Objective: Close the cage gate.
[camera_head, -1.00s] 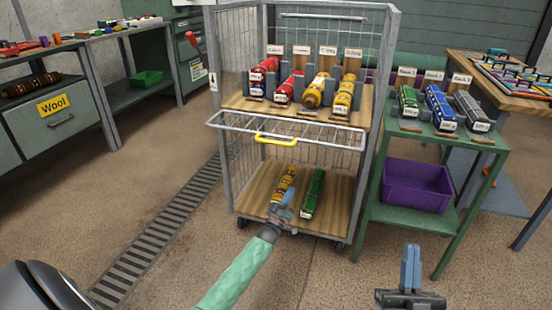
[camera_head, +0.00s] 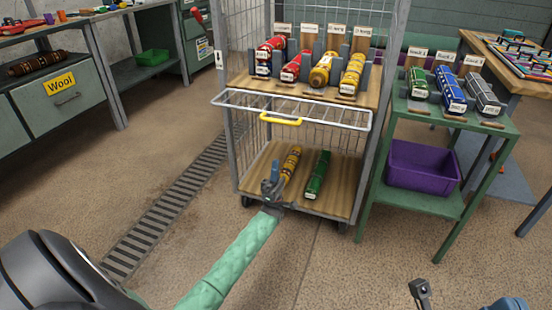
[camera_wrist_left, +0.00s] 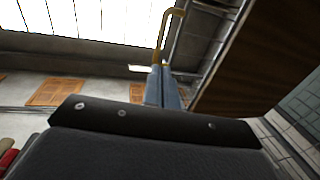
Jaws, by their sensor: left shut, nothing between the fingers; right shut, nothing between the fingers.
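The cage gate (camera_head: 330,112) is a white wire flap with a yellow handle (camera_head: 281,118). It juts out almost level from the cage front, at about upper-shelf height. My left gripper (camera_head: 275,170) is shut and empty, with blue fingers pointing up in front of the lower shelf, below the handle in the picture. In the left wrist view the shut fingers (camera_wrist_left: 163,78) point toward the yellow handle (camera_wrist_left: 171,28); whether they touch it I cannot tell. My right gripper (camera_head: 505,304) shows only partly at the bottom right edge, away from the cage.
The upper shelf (camera_head: 300,88) holds several red and yellow trains. A yellow train (camera_head: 290,163) and a green train (camera_head: 318,175) lie on the lower shelf. A green stand (camera_head: 440,205) with a purple bin (camera_head: 423,167) is close to the right. Floor in front is clear.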

